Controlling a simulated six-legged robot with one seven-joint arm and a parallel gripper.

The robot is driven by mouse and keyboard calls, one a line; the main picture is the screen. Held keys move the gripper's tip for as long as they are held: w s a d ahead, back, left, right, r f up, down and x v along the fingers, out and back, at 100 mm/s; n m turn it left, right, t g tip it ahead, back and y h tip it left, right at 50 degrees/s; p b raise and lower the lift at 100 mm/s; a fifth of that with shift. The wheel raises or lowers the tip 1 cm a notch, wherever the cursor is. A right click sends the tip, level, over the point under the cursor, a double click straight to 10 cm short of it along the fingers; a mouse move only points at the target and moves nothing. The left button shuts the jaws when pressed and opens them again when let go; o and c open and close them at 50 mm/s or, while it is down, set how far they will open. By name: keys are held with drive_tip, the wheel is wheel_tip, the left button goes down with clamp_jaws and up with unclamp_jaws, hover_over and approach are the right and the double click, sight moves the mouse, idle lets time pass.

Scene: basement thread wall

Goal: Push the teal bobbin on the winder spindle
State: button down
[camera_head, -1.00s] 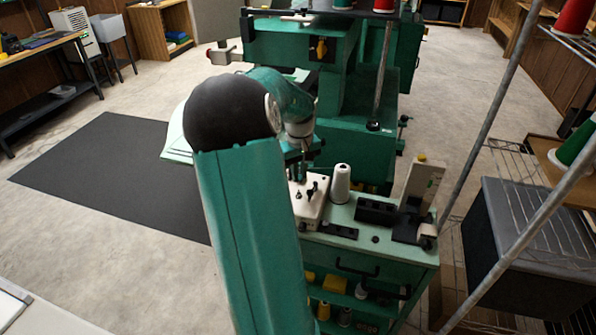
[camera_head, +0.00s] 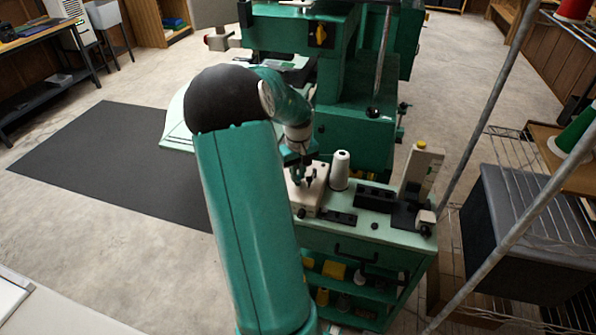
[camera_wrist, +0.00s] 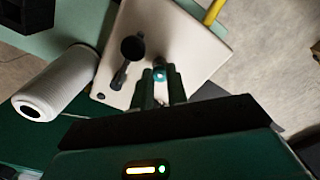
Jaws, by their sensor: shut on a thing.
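The winder is a beige box with black fittings (camera_head: 309,199) on the green cabinet top. In the wrist view its pale face (camera_wrist: 185,38) carries a round black knob (camera_wrist: 132,47) and a small black lever (camera_wrist: 119,77). My gripper (camera_wrist: 162,88) is shut on the small teal bobbin (camera_wrist: 160,74), which shows between the fingertips in front of the winder's face. In the head view my gripper (camera_head: 298,174) is over the winder's left part, and the bobbin cannot be made out. I cannot tell the spindle apart or whether the bobbin touches it.
A white thread cone (camera_head: 340,171) stands close behind the winder; it shows in the wrist view (camera_wrist: 58,82). A black block (camera_head: 374,198) and an upright beige device (camera_head: 420,172) stand to the right. The green machine (camera_head: 355,135) rises behind. A wire rack (camera_head: 487,200) is at right.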

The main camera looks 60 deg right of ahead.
drive_tip(key=shift+s+f, duration=0.1)
drive_tip(key=shift+f, duration=0.15)
idle(0.6)
drive_tip(key=c, duration=1.3)
unclamp_jaws()
wheel_tip(320, 180, up, 14)
